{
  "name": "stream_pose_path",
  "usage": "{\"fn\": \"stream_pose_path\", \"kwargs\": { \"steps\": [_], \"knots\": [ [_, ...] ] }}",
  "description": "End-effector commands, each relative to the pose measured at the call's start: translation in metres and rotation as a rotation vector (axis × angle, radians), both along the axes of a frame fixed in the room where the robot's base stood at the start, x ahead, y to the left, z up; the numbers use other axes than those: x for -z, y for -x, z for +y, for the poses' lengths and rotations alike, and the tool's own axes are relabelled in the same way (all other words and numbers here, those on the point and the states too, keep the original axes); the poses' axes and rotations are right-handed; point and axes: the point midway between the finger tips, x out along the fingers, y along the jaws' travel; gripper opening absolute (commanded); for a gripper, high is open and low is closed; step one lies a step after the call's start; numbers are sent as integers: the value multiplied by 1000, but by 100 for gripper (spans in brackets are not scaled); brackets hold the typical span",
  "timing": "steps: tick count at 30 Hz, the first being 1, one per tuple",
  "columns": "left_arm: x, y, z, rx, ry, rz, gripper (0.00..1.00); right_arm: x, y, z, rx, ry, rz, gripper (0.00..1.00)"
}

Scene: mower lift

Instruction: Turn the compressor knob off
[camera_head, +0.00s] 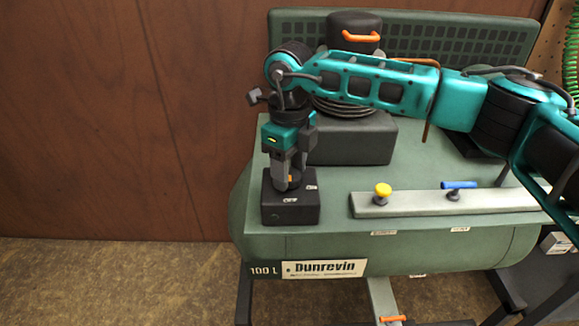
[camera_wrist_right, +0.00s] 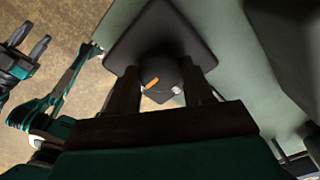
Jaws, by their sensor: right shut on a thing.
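The dark compressor knob (camera_wrist_right: 165,72) has an orange mark and sits on top of a black switch box (camera_head: 290,211). In the head view the box shows an "OFF" label at its front and another small label at its right. My right gripper (camera_head: 288,181) points straight down over the box and is shut on the knob. In the right wrist view the two dark fingers of the right gripper (camera_wrist_right: 165,92) flank the knob. My left gripper (camera_wrist_right: 30,48) shows at the left of that view, its fingers apart and empty; it is outside the head view.
The green compressor tank (camera_head: 265,243) carries the box. A grey bar (camera_head: 440,203) with a yellow knob (camera_head: 383,190) and a blue-handled valve (camera_head: 458,186) lies to the right. A dark motor housing (camera_head: 350,143) stands behind. The floor at left is clear.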

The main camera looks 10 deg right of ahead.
Motion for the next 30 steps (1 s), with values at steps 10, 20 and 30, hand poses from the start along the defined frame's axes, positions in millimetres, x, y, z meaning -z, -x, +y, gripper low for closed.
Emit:
{"fn": "stream_pose_path", "kwargs": {
  "steps": [10,20,30],
  "knots": [
    [0,0,0,1,-1,-1,43,-1,-1,0,4,-1,-3,60],
    [0,0,0,1,-1,-1,43,0,0,0,2,-1,-1,76],
    [-2,0,0,0,-2,-2,43,-35,-1,0,1,-1,-4,76]
  ]
}}
